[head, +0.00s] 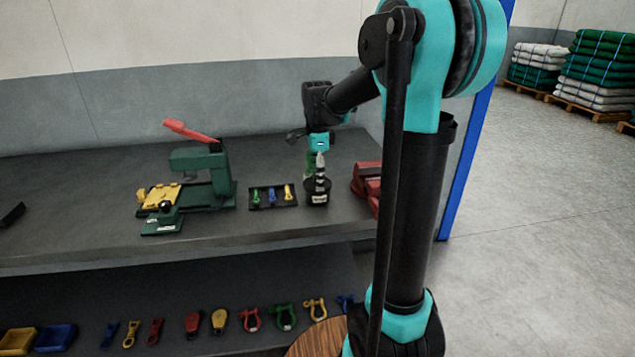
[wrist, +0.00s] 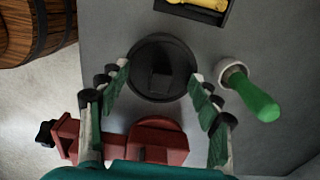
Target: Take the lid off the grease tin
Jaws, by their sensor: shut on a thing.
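The grease tin (head: 317,198) is a small dark round tin with a pale label, upright on the bench top between a small tray and a red vise. In the wrist view its round black lid (wrist: 160,54) shows from above, with a blocky raised knob in the middle. My gripper (head: 318,176) points straight down over the tin. In the wrist view my gripper (wrist: 161,80) has its green-padded fingertips on the left and right sides of the lid's rim, shut on it. The tin's body is hidden under the lid there. I cannot tell whether lid and tin are apart.
A lower shelf (head: 170,285) holds shackles and blocks.

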